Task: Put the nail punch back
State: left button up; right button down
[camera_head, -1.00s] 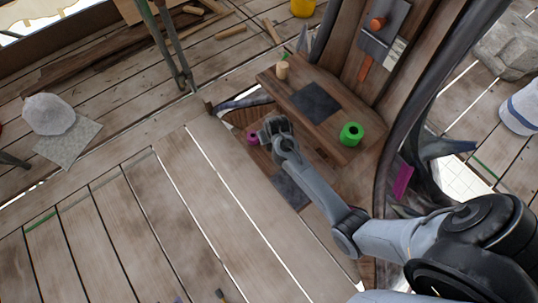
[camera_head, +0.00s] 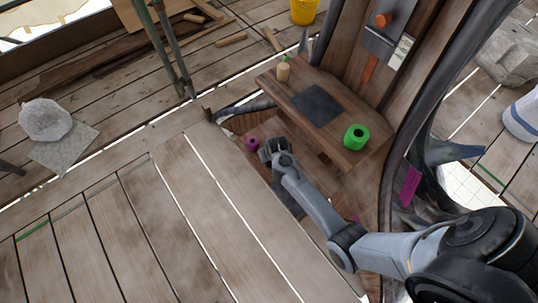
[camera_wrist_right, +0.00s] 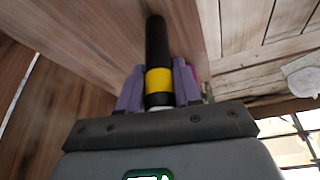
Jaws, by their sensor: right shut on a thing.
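In the right wrist view, a black rod with a yellow band, seemingly the nail punch (camera_wrist_right: 158,55), is between the purple-grey fingers of my right gripper (camera_wrist_right: 159,88). The fingers are shut on it and it points away from the palm. In the head view my right gripper (camera_head: 275,149) is over the lower wooden shelf, just right of a small magenta ring (camera_head: 251,143). The punch cannot be made out in the head view. My left gripper is in neither view.
A wooden upper shelf (camera_head: 350,110) bears a dark mat (camera_head: 317,104), a green ring (camera_head: 356,137) and a small wooden peg (camera_head: 283,72). A dark curved frame stands to its right. A tool with an orange handle (camera_head: 369,68) hangs behind. The plank floor at left is mostly clear.

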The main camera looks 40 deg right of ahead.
jog(key=shift+w, duration=0.1)
jog(key=c, duration=0.8)
grip_release()
jog(key=shift+r+p, duration=0.3)
jog(key=shift+r, duration=0.15)
jog(key=p+v, duration=0.5)
jog(key=v, duration=0.5)
jog(key=s+a+r+n, duration=0.2)
jog(key=s+a+r, duration=0.1)
jog(key=s, duration=0.4)
jog(key=s+a+r+n+y, duration=0.1)
jog(key=s+a+r, duration=0.2)
jog(key=s+r, duration=0.2)
jog(key=s+a+r+n, duration=0.2)
jog(key=s+a+r, duration=0.2)
jog(key=s, duration=0.6)
jog(key=shift+s+r+n+g+y, duration=0.2)
jog(key=shift+n+g+y, duration=0.1)
jog(key=shift+y, duration=0.1)
